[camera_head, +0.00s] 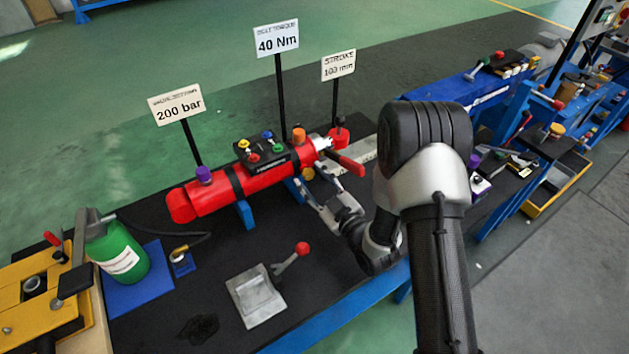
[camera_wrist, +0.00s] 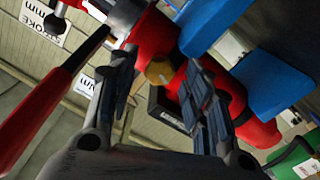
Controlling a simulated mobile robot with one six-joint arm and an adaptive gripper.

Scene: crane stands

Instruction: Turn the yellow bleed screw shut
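The yellow bleed screw (camera_wrist: 160,70) shows as a round yellow knob on the side of the red cylinder in the wrist view, between my fingers and just beyond their tips. In the head view a small yellow knob (camera_head: 308,173) sits low near the right end of the red cylinder (camera_head: 232,189), right by my fingertips. My gripper (camera_head: 312,180) is open, with one finger on each side of the knob. I cannot tell whether either finger touches it.
A red-handled lever (camera_head: 346,164) sticks out at the cylinder's right end, close to my gripper. A black block with coloured knobs (camera_head: 262,152) is on top. Blue stands (camera_head: 245,214) support the cylinder. A grey plate with a red-knobbed lever (camera_head: 256,296) lies in front.

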